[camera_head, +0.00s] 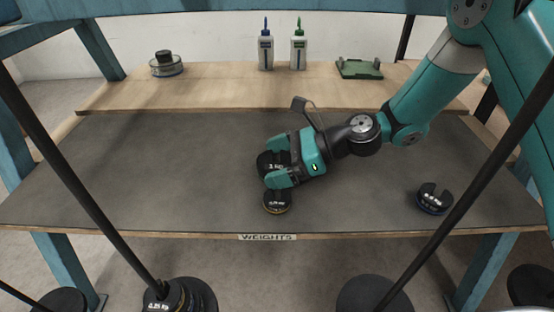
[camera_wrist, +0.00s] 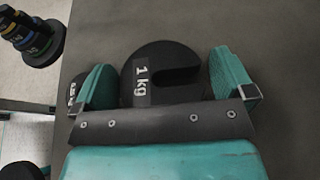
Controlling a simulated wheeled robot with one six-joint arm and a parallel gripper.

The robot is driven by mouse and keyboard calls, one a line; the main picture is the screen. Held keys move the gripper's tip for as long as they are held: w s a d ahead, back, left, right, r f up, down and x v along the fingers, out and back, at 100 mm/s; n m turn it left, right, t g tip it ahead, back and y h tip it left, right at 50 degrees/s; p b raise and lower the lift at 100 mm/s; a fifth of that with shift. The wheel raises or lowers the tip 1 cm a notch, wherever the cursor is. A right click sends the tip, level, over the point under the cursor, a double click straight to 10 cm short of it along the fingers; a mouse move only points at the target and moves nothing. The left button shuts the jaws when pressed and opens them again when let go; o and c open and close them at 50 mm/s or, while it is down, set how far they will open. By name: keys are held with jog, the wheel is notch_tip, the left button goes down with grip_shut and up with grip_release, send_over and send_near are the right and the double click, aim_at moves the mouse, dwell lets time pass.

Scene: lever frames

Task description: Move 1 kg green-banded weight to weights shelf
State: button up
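A black slotted weight marked 1 kg (camera_head: 267,165) lies on the grey surface of the weights shelf (camera_head: 150,180), near its middle. Its band colour is hidden. The wrist view shows the 1 kg weight (camera_wrist: 150,62) with its slot opening to the right. My gripper (camera_head: 270,163) is open around it, one teal finger on each side. In the wrist view my gripper (camera_wrist: 165,65) has its left finger close to the disc and a small gap at the right finger. The shelf carries a WEIGHTS label (camera_head: 267,237) on its front edge.
A yellow-banded weight (camera_head: 277,202) sits just beside the near finger. A blue-banded weight (camera_head: 433,200) is at the right. On the back wooden ledge are a weight stack (camera_head: 166,66), two bottles (camera_head: 266,50) (camera_head: 299,50) and a green tray (camera_head: 358,69). The shelf's left side is clear.

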jog(key=shift+r, duration=0.1)
jog(key=p+v, duration=0.4)
jog(key=v, duration=0.7)
jog(key=shift+d+r+p, duration=0.15)
jog(key=shift+d+p, duration=0.05)
jog(key=shift+p, duration=0.1)
jog(key=shift+d, duration=0.3)
